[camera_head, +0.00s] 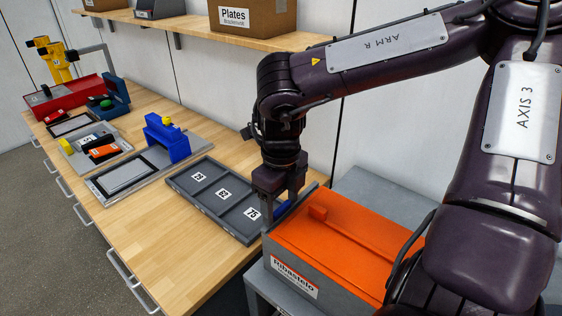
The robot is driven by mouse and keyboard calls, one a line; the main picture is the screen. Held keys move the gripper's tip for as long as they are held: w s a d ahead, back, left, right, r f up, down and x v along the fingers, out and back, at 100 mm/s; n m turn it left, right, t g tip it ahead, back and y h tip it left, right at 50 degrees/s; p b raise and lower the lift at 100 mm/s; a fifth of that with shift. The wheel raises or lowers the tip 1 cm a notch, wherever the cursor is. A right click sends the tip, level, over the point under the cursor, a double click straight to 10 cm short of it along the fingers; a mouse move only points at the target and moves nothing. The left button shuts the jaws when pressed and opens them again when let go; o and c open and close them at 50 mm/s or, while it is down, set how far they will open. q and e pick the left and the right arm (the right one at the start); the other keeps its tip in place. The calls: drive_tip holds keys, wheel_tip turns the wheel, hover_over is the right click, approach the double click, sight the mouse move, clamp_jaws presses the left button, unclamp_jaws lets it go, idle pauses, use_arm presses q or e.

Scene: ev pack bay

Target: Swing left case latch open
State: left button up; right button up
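The case (345,238) has an orange lid with a raised orange block and grey sides with a white label. It stands at the lower right on a grey stand. My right gripper (280,205) points down at the case's far left corner. A small blue part (283,210), possibly the left latch, shows at its fingertips. The fingers partly cover this part, so I cannot tell whether they grip it or are only beside it. The right part of the case is hidden behind my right arm. My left gripper is not in view.
A grey tray (176,181) with numbered compartments lies on the wooden bench (150,245), close left of the gripper. A blue fixture (167,140), a red box (68,96) and a yellow device (52,62) stand farther back. A shelf with boxes (250,17) hangs above. The bench's front left is clear.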

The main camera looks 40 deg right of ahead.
sight(281, 207)
drive_tip(key=shift+o, duration=0.8)
wheel_tip(281, 207, up, 8)
drive_tip(key=shift+f+b, duration=0.1)
drive_tip(key=shift+b, duration=0.3)
